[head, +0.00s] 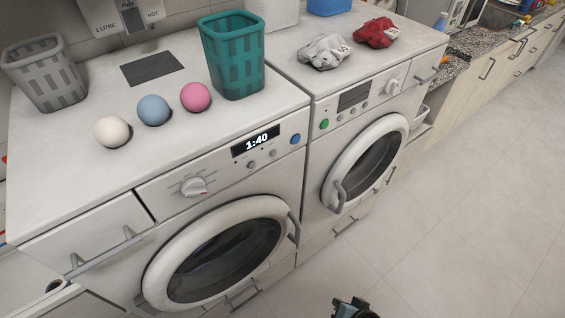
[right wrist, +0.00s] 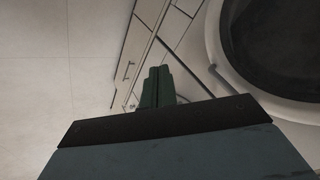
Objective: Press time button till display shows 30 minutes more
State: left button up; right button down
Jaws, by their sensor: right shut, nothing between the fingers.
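The left washing machine has a lit display (head: 256,141) reading 1:40. Below the display are small grey buttons (head: 262,158), and a blue button (head: 295,139) sits to their right. Labels on the buttons are too small to read, so I cannot tell which is the time button. A white dial (head: 194,187) is on the same panel. My right gripper (head: 352,307) shows at the bottom edge of the head view, low in front of the machines and apart from the panel. In the right wrist view its fingers (right wrist: 158,86) are shut and empty. My left gripper is not in view.
The second machine (head: 355,97) has a dark display and a green button (head: 324,124). A teal basket (head: 232,55), a grey basket (head: 45,74), three balls (head: 153,110) and crumpled cloths (head: 325,51) lie on top. The floor (head: 450,210) at right is clear.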

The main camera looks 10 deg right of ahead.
jog(key=w+a+r+m+t+y, duration=0.1)
jog(key=w+a+r+m+t, duration=0.1)
jog(key=w+r, duration=0.5)
jog(key=w+a+r+m+t+y, duration=0.2)
jog(key=w+r+t, duration=0.1)
jog(key=r, duration=0.7)
notch_tip(320, 180, up, 18)
jog(key=w+a+m+t+y+b, duration=0.1)
jog(key=a+m+t+y, duration=0.1)
jog(key=m+t+y, duration=0.1)
jog(key=shift+w+a+f, duration=0.15)
jog(key=shift+w+a, duration=0.15)
jog(key=shift+w, duration=0.1)
jog(key=shift+w, duration=0.1)
jog(key=p, duration=0.3)
send_near(274, 154)
jog(key=x, duration=0.7)
jog(key=shift+f, duration=0.1)
jog(key=shift+b, duration=0.3)
